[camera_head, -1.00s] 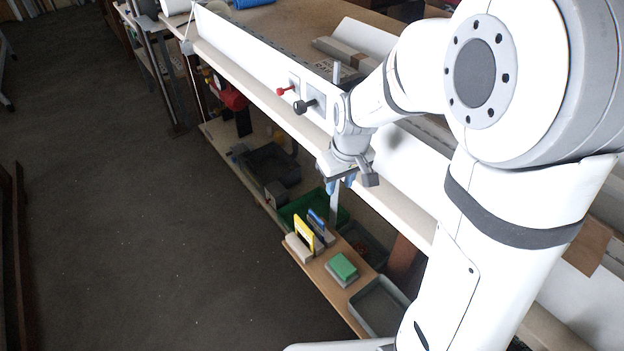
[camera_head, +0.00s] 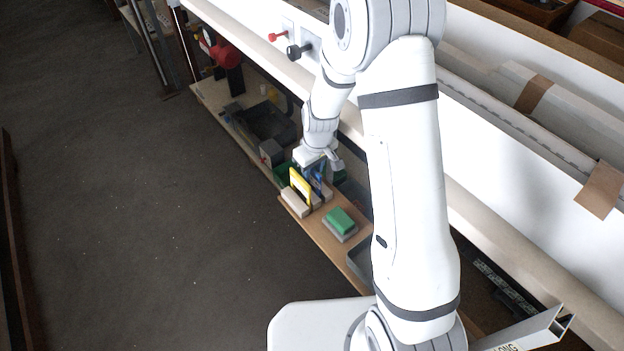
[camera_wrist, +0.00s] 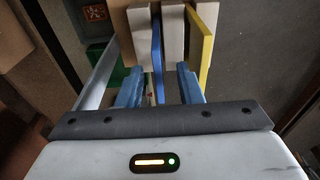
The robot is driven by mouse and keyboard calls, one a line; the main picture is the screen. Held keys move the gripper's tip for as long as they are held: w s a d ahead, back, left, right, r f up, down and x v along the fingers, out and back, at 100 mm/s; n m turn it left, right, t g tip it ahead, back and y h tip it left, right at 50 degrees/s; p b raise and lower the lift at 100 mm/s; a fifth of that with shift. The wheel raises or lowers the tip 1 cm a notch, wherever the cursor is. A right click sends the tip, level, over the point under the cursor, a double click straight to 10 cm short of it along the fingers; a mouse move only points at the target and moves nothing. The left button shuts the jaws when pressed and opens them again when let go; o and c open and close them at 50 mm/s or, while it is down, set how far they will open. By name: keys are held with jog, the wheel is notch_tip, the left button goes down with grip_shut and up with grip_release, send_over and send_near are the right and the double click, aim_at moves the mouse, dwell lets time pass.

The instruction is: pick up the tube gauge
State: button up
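A blue upright plate (camera_wrist: 157,50) stands between pale blocks in the wrist view, and a yellow upright plate (camera_wrist: 201,55) stands to its right. In the head view the yellow plate (camera_head: 300,187) shows on the low wooden shelf; the blue one is partly hidden by my gripper. I cannot tell by sight which piece is the tube gauge. My gripper (camera_wrist: 160,88) is open, its two blue fingers on either side of the blue plate with gaps visible. In the head view my gripper (camera_head: 320,170) is low, right by the plates.
A green block (camera_head: 341,220) on a grey base sits nearer on the shelf (camera_head: 325,238). A green bin (camera_head: 284,172) and a dark tray (camera_head: 268,124) lie behind. The long bench edge (camera_head: 260,66) runs above the shelf. Open floor lies to the left.

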jog(key=shift+f, duration=0.6)
jog(key=shift+c, duration=0.5)
grip_shut()
